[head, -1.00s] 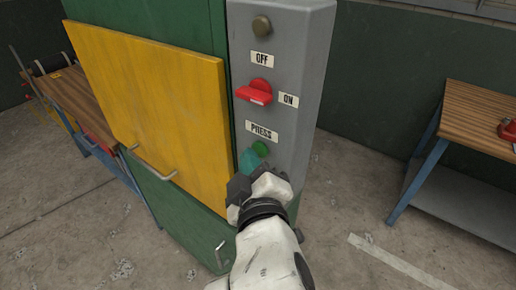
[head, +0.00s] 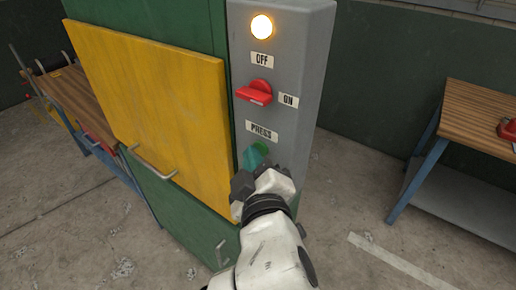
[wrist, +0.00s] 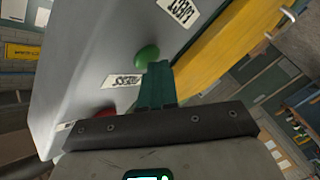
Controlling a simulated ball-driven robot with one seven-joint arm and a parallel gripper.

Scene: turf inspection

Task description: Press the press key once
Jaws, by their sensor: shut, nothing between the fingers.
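The press key is a round green button on the grey control box (head: 308,70), below the PRESS label (head: 262,131). In the head view my gripper mostly covers it. In the wrist view the key (wrist: 147,54) shows just beside the tip of my gripper (wrist: 158,68). My gripper, with teal fingers (head: 254,156), is shut and empty. Its tip is at the key; I cannot tell whether they touch. The round lamp (head: 262,27) at the top of the box glows orange-white.
A red switch (head: 254,92) sits between the OFF and ON labels. A yellow panel (head: 150,105) with a handle is left of the box. A wooden-topped bench (head: 485,118) stands at the right, with bare concrete floor between.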

